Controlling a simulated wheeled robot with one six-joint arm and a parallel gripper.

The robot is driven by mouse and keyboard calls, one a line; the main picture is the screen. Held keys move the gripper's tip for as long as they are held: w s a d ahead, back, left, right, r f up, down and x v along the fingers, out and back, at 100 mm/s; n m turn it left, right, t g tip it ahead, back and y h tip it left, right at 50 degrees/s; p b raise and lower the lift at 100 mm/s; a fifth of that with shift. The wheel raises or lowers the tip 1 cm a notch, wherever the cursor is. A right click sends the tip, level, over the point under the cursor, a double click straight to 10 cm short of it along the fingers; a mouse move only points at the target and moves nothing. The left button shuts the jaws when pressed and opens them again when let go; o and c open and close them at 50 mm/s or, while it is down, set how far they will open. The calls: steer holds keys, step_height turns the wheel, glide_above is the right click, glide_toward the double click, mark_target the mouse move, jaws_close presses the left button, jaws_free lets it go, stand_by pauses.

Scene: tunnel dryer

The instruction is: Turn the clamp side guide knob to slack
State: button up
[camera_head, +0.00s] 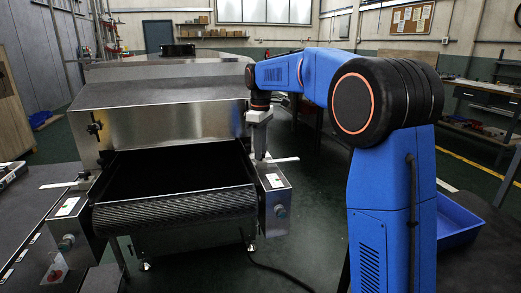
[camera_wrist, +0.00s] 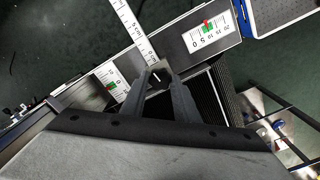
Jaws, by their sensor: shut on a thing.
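My gripper (camera_head: 260,156) points down at the right side of the dryer's opening, just above the right-hand side rail. In the wrist view its two fingers (camera_wrist: 160,84) are closed around the small dark clamp knob (camera_wrist: 158,76), which sits beside a white ruled strip (camera_wrist: 130,25). The fingers and arm hide the knob in the head view. The strip also shows in the head view (camera_head: 283,160), sticking out to the right. The knob's turn angle cannot be read.
The conveyor belt (camera_head: 175,209) lies left of my gripper, under the steel hood (camera_head: 160,115). A dark clamp (camera_head: 95,128) is on the hood's left side. Scales with red and green marks (camera_wrist: 207,28) line the rail. A blue bin (camera_head: 458,220) stands at right.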

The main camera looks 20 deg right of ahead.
steer(key=n, duration=1.2)
steer(key=shift+n, duration=2.1)
steer(key=o, duration=1.1)
steer(key=shift+c, duration=0.2)
steer(key=shift+r, duration=0.1)
step_height(320, 180, up, 17)
steer(key=shift+r, duration=0.15)
